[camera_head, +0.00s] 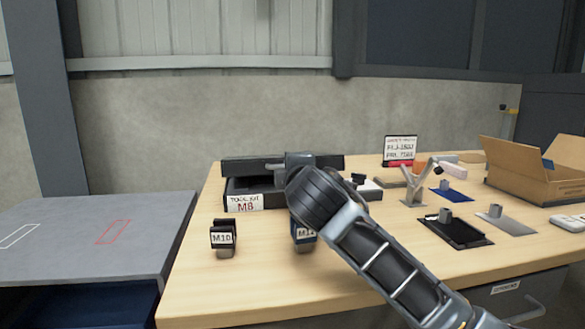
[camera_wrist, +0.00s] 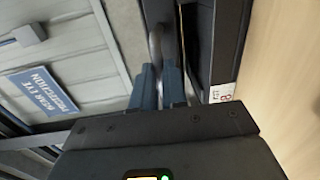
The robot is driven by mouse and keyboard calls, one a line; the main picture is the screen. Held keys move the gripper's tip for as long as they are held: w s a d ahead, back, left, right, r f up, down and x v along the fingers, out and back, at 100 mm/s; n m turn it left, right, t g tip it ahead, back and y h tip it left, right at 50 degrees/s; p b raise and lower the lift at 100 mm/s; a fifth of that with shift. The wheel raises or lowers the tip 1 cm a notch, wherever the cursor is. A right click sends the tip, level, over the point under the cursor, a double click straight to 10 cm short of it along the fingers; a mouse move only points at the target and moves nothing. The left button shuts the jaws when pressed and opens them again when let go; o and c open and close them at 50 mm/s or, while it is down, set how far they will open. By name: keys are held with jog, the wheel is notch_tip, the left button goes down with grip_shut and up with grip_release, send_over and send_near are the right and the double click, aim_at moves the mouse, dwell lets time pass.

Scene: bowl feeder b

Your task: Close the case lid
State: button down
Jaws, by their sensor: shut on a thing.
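The black tool case (camera_head: 234,186) stands at the back left of the wooden table, with a "TOOL KIT M8" label on its front. Its lid (camera_head: 245,165) lies low and nearly flat above the base, with a dark gap between them. My gripper (camera_head: 298,158) is at the front of the lid, and my wrist hides part of the case. In the wrist view my gripper's bluish fingers (camera_wrist: 160,88) are shut on what looks like the lid's handle (camera_wrist: 155,42). The case base (camera_wrist: 218,50) is beside them, to the right.
Holders labelled M10 (camera_head: 223,238) and M12 (camera_head: 303,236) stand in front of the case. A sign (camera_head: 400,149), a forked stand (camera_head: 412,188), small trays and an open cardboard box (camera_head: 520,185) occupy the right. A grey surface (camera_head: 90,240) adjoins at left.

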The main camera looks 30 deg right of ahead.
jog(key=shift+w+f, duration=0.1)
jog(key=shift+f, duration=0.1)
jog(key=c, duration=1.4)
grip_release()
jog(key=shift+w+f, duration=0.1)
jog(key=shift+o, duration=1.2)
jog(key=shift+r, duration=0.2)
jog(key=p+v, duration=0.1)
jog(key=v, duration=0.6)
jog(key=shift+s, duration=0.45)
